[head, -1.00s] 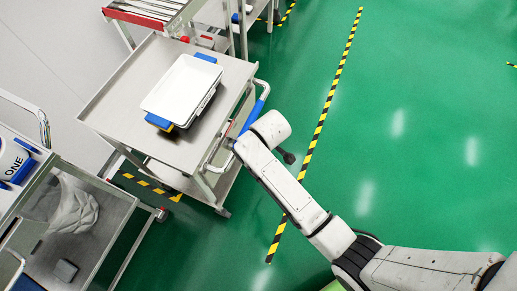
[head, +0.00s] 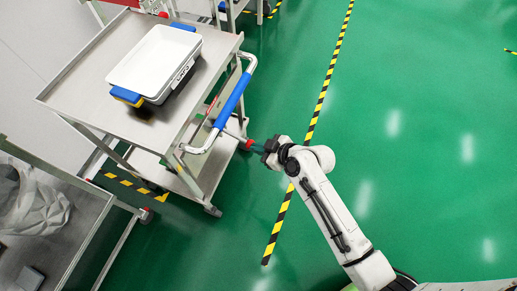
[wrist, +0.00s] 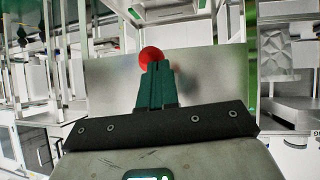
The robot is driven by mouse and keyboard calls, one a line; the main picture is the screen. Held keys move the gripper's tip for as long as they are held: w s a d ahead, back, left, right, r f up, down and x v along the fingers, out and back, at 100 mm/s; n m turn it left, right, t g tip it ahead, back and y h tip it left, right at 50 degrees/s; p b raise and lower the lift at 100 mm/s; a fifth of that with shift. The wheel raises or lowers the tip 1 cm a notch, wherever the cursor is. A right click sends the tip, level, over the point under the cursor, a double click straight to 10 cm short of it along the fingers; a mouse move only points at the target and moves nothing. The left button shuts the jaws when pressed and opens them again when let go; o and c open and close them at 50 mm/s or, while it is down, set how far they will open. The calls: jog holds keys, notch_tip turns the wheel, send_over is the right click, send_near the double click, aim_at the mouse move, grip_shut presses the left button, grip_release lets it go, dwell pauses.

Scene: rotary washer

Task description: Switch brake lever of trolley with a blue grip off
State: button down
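The trolley (head: 88,67) with a blue grip (head: 232,98) on its handle stands at the upper left of the head view. A thin lever with a red knob (head: 247,144) sticks out from its side, below the handle. The red knob (wrist: 150,56) also shows in the wrist view, just beyond my fingertips. My gripper (head: 254,147) points left at the knob from the right. In the wrist view its dark green fingers (wrist: 155,72) are together with nothing visible between them. The fingertips overlap the knob's lower part in that view; I cannot tell whether they touch it.
A white tray (head: 152,58) on a blue-and-yellow box sits on the trolley top. Another metal cart (head: 72,205) with a plastic bag (head: 35,205) stands at the lower left. The green floor (head: 425,100) on the right is clear, with a black-and-yellow tape line (head: 322,95).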

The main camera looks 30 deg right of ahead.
jog(key=shift+w+a+f+b, duration=0.1)
jog(key=shift+f+b, duration=0.45)
jog(key=shift+f, duration=0.25)
jog(key=shift+w+a+f+b, duration=0.1)
jog(key=shift+f+b, duration=0.45)
jog(key=shift+f, duration=0.25)
